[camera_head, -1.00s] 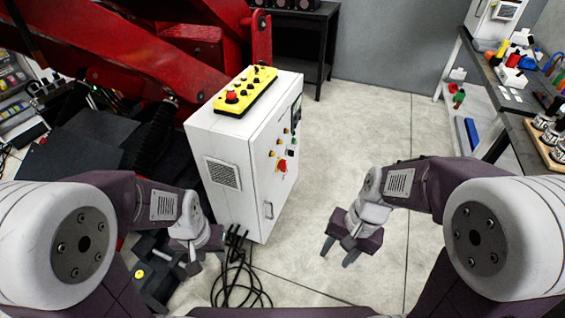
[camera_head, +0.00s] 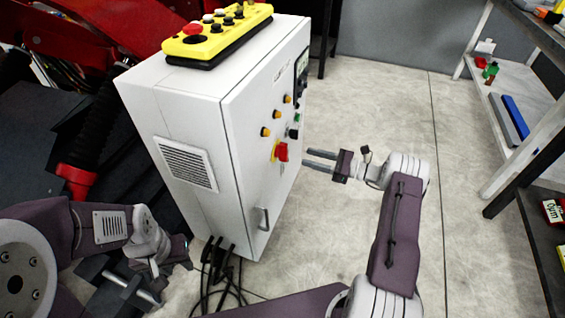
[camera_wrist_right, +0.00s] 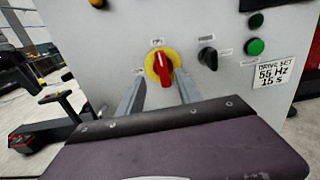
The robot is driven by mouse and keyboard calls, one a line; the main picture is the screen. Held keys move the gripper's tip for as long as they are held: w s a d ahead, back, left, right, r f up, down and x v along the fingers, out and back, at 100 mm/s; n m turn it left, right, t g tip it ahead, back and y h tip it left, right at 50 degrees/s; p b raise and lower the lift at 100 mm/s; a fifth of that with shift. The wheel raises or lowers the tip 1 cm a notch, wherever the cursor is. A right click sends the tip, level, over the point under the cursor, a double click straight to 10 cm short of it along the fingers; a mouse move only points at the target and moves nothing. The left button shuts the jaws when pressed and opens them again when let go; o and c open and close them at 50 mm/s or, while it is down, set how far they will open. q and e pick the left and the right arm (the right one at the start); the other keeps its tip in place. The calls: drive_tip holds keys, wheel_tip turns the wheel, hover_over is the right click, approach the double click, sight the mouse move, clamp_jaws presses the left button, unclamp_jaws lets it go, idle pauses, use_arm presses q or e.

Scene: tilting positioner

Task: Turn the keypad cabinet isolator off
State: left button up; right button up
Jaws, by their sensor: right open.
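The white cabinet (camera_head: 190,110) stands in the middle of the head view. Its isolator (camera_head: 281,152), a red handle on a yellow plate, is on the right-hand door face. In the right wrist view the isolator (camera_wrist_right: 160,65) has its handle close to upright, slightly tilted. My right gripper (camera_head: 308,159) is open and empty, pointing at the door, its fingertips a short way off the isolator. In the right wrist view its fingers (camera_wrist_right: 160,92) sit left and right below the handle, apparently not touching it. My left gripper (camera_head: 138,287) is low at the left, its opening unclear.
A black knob (camera_wrist_right: 208,57) and a green button (camera_wrist_right: 255,46) sit right of the isolator. A door handle (camera_head: 262,220) sticks out low on the door. A yellow control box (camera_head: 218,35) tops the cabinet. Black cables (camera_head: 222,270) hang below.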

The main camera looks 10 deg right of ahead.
sight(287, 151)
drive_tip(key=b+x, duration=0.1)
drive_tip(key=x, duration=0.3)
drive_tip(key=b+x, duration=0.1)
drive_tip(key=x, duration=0.3)
drive_tip(key=shift+w+f, duration=0.2)
drive_tip(key=shift+w, duration=0.05)
drive_tip(key=shift+w+a+r, duration=0.1)
drive_tip(key=shift+w+a, duration=0.05)
drive_tip(key=shift+a, duration=0.1)
clamp_jaws()
